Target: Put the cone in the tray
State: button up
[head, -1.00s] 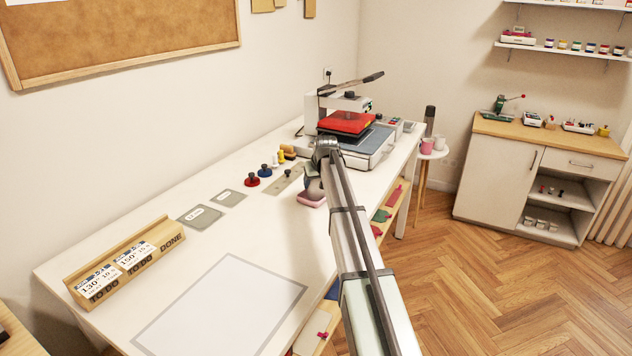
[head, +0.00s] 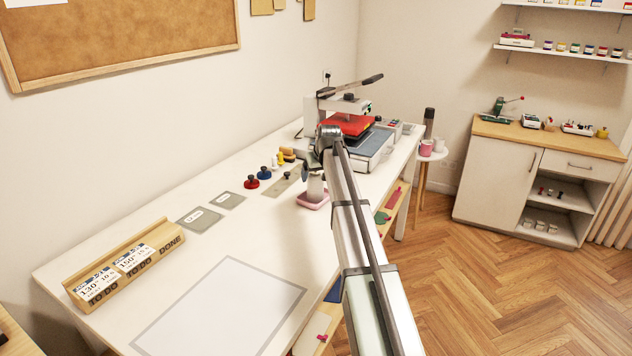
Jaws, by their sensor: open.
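The pink tray (head: 312,204) lies on the white table, just left of my arm. A small pale upright shape (head: 316,186) shows directly over the tray and looks like the cone. It seems to stand in the tray, but it is too small and too covered to be sure of contact. My gripper (head: 306,173) is just above and left of that shape, partly hidden by my own arm. It is open, and its fingertips are hard to make out.
Red (head: 251,183), blue (head: 264,173) and yellow knobbed pieces stand left of the tray near a grey plate (head: 287,186). A heat press (head: 362,143) stands behind. A wooden card rack (head: 125,262) and a pale mat (head: 222,308) lie in front. The table's right edge is close to the tray.

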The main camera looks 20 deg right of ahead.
jog(key=v, duration=0.6)
jog(key=shift+d, duration=0.1)
dwell(0.3)
